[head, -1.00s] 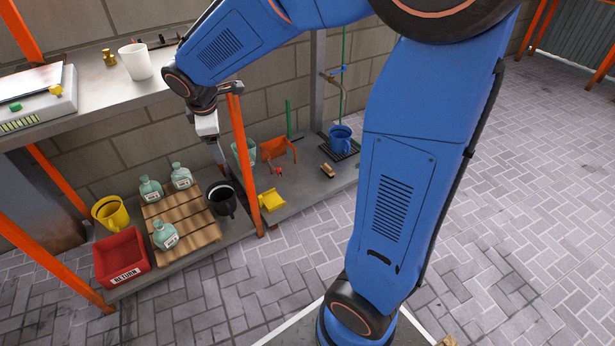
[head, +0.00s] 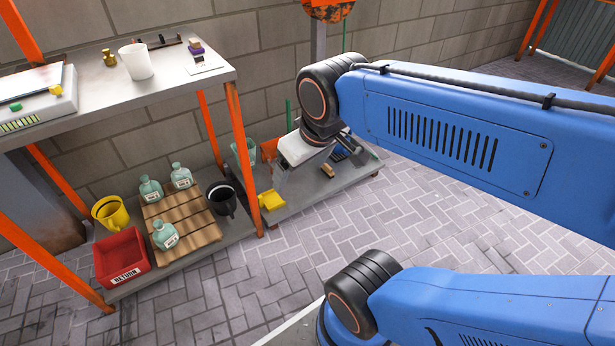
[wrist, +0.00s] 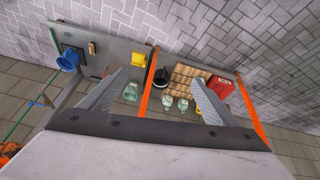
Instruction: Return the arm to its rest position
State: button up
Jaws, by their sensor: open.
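My arm (head: 450,135) is blue and spans the right half of the head view. Its wrist hangs down over the right part of the low shelf. My gripper (head: 281,180) is below the pale wrist block, close in the picture to the yellow scoop-like piece. In the wrist view my gripper (wrist: 162,80) shows two grey fingers spread wide apart with nothing between them. Its real height above the shelf is hard to tell.
An orange-legged rack (head: 236,140) stands at left. A blue mug (wrist: 68,60) stands on the low shelf. Paved floor (head: 400,225) is clear.

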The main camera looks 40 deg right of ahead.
jog(key=shift+s+f+m, duration=0.15)
jog(key=shift+s+m, duration=0.15)
jog(key=shift+s, duration=0.3)
jog(key=shift+s+f+m, duration=0.15)
jog(key=shift+s+m, duration=0.15)
jog(key=shift+s, duration=0.3)
